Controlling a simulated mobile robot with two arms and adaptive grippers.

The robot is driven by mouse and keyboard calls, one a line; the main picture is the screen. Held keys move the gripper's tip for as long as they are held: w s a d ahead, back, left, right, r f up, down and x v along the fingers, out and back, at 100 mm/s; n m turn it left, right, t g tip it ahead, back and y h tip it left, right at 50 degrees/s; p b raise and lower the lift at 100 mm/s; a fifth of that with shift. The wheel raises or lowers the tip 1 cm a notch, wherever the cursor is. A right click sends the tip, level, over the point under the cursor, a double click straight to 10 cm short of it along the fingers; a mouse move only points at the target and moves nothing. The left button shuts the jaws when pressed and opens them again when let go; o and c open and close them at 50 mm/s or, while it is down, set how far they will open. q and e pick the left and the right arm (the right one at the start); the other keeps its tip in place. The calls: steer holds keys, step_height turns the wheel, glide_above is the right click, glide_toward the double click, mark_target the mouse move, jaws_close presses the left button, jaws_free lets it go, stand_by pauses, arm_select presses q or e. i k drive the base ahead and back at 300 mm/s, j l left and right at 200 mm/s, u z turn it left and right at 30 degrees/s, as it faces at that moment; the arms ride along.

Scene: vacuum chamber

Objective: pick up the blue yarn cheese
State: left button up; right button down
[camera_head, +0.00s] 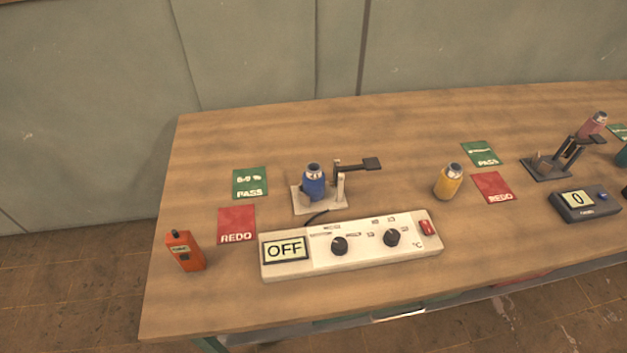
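The blue yarn cheese (314,184) is a small blue spool with a pale top. It stands upright on or against a light metal stand (331,205) with a dark lever arm (360,165), near the middle of the wooden table. I cannot tell exactly how it is seated on the stand. Neither of my grippers shows in the head view.
A white control box (350,247) reading OFF stands in front of the stand. An orange device (185,251) is at the left, a yellow spool (448,181) to the right. A second stand (548,166) and a dark meter (585,204) are further right. Red and green cards lie flat.

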mark_target(314, 178)
steer(key=k+j, duration=0.1)
steer(key=j, duration=2.1)
steer(key=k, duration=0.05)
